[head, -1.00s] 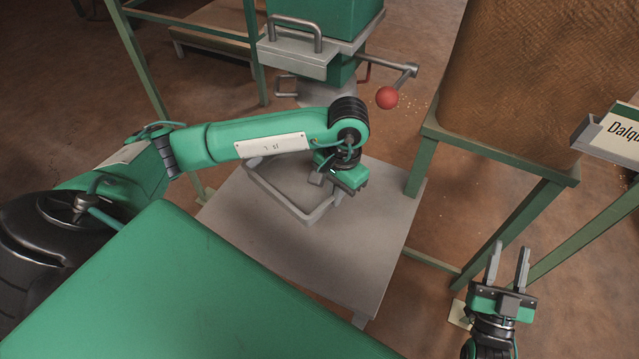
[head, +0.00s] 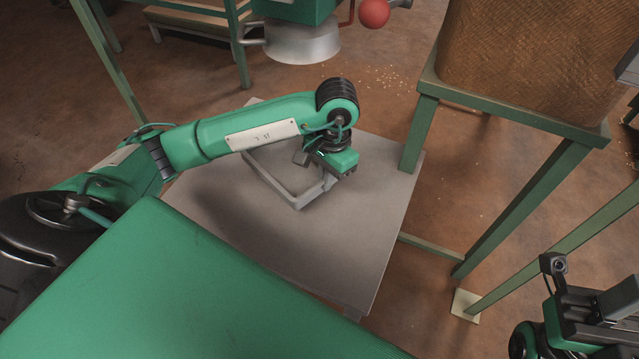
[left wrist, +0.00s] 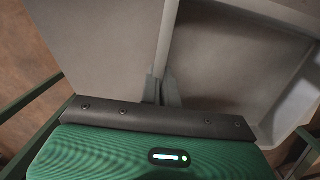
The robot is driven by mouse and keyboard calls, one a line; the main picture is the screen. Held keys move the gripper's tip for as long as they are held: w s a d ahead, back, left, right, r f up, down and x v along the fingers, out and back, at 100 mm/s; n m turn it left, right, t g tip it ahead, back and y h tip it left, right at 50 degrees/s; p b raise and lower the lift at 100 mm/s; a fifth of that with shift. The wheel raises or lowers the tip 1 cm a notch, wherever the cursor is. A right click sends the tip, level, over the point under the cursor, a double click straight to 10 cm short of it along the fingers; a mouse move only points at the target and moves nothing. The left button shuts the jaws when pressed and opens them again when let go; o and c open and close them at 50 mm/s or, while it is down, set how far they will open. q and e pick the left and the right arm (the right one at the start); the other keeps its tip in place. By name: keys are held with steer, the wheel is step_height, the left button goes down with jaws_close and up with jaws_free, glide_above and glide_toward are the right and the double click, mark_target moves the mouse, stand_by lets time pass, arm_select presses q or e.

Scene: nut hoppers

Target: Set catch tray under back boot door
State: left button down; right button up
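The catch tray (head: 272,181), shallow and grey with a raised rim, rests on a grey table. My left arm comes over it and hides its far side. My left gripper (head: 326,182) is at the tray's right end. In the left wrist view the two fingertips (left wrist: 162,90) are close together with the tray's thin wall (left wrist: 167,35) between them. My right gripper (head: 600,315) is at the lower right corner, turned to the side and partly cut off. Its fingers cannot be made out. No boot door can be clearly identified; a grey metal cylinder (head: 302,44) hangs under a green housing at the top.
The grey table (head: 345,240) has bare room right of and below the tray. A red ball handle (head: 374,13) is at the top. A brown sack (head: 530,60) stands on a green frame (head: 515,118) at right. Small grains (head: 390,78) lie on the floor.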

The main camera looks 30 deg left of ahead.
arm_select(q)
steer(key=shift+f+b, duration=0.75)
steer(key=shift+f, duration=1.8)
steer(key=c, duration=2.1)
jaws_free()
steer(key=shift+f, duration=0.15)
steer(key=o, duration=0.4)
